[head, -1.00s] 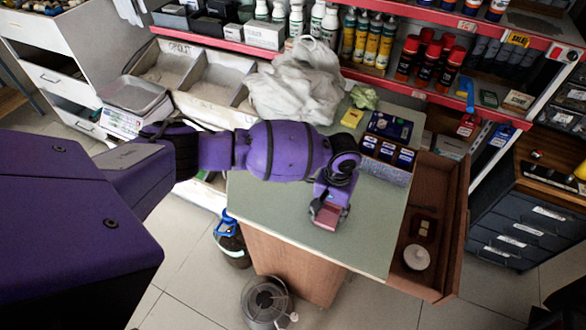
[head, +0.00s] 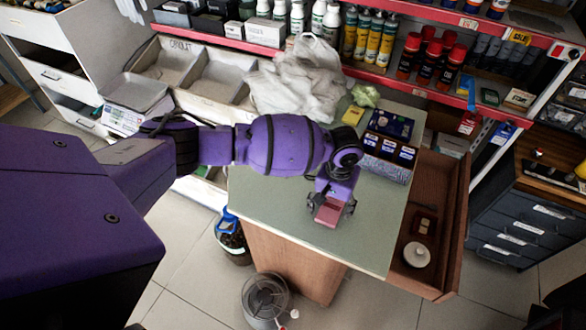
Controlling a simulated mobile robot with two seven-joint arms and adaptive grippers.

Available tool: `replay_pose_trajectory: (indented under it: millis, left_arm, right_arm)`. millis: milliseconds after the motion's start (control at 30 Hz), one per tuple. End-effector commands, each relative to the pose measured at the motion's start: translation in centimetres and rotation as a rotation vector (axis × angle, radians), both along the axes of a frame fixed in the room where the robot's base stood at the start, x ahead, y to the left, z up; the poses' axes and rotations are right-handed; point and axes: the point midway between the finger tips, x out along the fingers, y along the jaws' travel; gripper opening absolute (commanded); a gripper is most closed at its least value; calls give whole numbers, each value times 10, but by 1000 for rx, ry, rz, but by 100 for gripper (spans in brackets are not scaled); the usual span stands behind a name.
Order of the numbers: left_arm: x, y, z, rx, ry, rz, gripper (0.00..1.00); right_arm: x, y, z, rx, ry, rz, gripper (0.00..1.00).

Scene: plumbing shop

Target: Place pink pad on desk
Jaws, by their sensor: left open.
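The pink pad (head: 328,214) lies on the green top of the desk (head: 270,211), near its front edge. My left arm reaches in from the left over the desk, and my left gripper (head: 332,204) is directly above and behind the pad. Its fingers are spread open, one on each side of the pad, with a gap visible on the right. The gripper hides the pad's far end. I cannot tell whether a finger still touches the pad. My right gripper is not in view.
A box with blue-and-white packs (head: 387,158), a yellow block (head: 353,115) and a crumpled plastic bag (head: 297,80) occupy the desk's back. An open drawer (head: 432,205) juts out at the right, holding a white round item (head: 417,254).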

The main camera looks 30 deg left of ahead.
Motion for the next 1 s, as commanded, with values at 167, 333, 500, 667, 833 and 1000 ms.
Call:
replay_pose_trajectory:
  millis: [167, 333, 500, 667, 833, 1000]
  left_arm:
    - [5, -1, 44, -1, -14, -1, 65]
    - [4, -1, 80, -1, -13, -3, 65]
    - [3, 0, 103, 0, -9, -2, 65]
    - [2, 0, 112, 1, -7, -1, 65]
    - [2, 0, 112, 1, -6, -1, 65]
    - [2, 0, 112, 1, -6, -1, 65]
  right_arm:
    - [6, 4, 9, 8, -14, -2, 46]
    - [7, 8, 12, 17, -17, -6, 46]
    - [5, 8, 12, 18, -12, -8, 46]
    - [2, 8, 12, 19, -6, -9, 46]
    - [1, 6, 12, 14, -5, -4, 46]
    - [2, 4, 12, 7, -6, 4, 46]
